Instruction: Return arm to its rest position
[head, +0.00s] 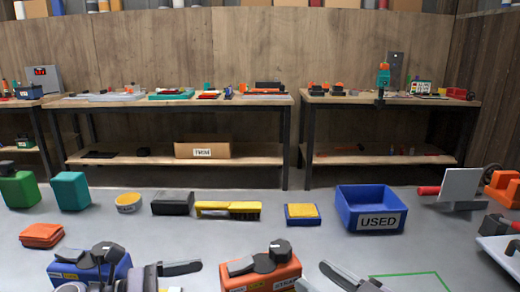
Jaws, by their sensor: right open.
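My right gripper (327,281) is at the bottom of the head view, right of centre. One dark finger shows, with grey parts beside it cut by the lower edge. It is open, and nothing shows between its fingers. It is just right of an orange box (258,283) with black parts on top, and apart from the blue bin. A dark finger-like piece and grey parts at the bottom left seem to be my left gripper (168,271), close to a blue box (68,273). The frame's edge hides both arms, and the left jaw opening is unclear.
A blue bin marked USED (347,215) stands beyond my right gripper. A yellow brush (228,210), a black block (172,204) and a yellow-topped blue block (302,214) lie to its left. A metal plate (460,186) stands at right. Grey surface between is clear.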

